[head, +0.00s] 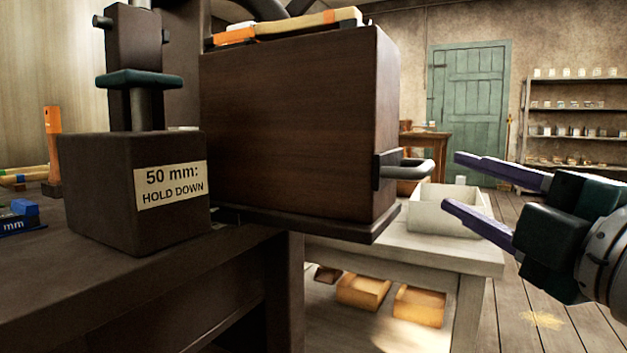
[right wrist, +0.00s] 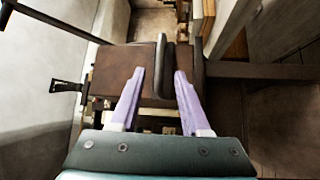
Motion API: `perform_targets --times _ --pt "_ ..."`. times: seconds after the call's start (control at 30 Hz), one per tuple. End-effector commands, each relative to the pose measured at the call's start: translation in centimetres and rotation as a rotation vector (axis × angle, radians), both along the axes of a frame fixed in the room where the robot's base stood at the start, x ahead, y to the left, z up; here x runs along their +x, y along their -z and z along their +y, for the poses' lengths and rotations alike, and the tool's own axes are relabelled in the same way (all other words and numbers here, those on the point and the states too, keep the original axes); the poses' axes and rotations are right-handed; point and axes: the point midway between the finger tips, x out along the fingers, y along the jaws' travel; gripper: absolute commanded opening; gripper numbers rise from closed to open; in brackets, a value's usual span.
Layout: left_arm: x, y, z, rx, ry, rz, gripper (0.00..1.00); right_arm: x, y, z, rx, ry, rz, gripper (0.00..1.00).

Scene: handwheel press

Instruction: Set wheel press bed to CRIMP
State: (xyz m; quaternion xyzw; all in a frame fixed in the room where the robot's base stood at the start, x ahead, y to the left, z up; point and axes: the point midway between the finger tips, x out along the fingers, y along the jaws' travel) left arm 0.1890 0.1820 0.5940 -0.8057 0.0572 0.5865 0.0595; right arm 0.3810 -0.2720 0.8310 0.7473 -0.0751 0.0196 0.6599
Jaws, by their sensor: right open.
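A large dark-brown box-shaped part of the press (head: 290,130) fills the middle of the head view. A dark loop handle (head: 410,166) sticks out from its right side. My right gripper (head: 448,182), with purple fingers, is open and empty just right of the handle, its fingertips pointing at it. In the right wrist view, the open fingers (right wrist: 160,72) point at a brown block (right wrist: 115,75), with a dark upright bar (right wrist: 161,55) between and beyond the tips. A curved dark piece, perhaps the handwheel (head: 262,8), is cut off at the top. No CRIMP marking shows. My left gripper is out of view.
A dark block labelled "50 mm: HOLD DOWN" (head: 150,225) stands on the dark bench (head: 160,275) at left. A white tray (head: 445,212) sits on a pale table (head: 450,250) below the handle. Wooden blocks (head: 419,305) lie underneath. Floor at right is open.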

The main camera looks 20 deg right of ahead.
Motion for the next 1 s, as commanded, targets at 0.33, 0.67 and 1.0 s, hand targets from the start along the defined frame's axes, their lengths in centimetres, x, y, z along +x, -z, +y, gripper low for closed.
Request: perform_targets --times 0.33,0.67,1.0 --pt "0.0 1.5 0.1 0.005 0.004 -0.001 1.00 5.6 -0.6 -0.5 0.002 -0.001 -0.002 0.47" --pt "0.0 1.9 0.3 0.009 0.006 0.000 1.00 7.6 -0.9 -0.6 0.002 -0.002 0.003 0.47" --pt "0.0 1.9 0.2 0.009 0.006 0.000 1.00 7.6 -0.9 -0.6 0.001 -0.001 0.003 0.33"
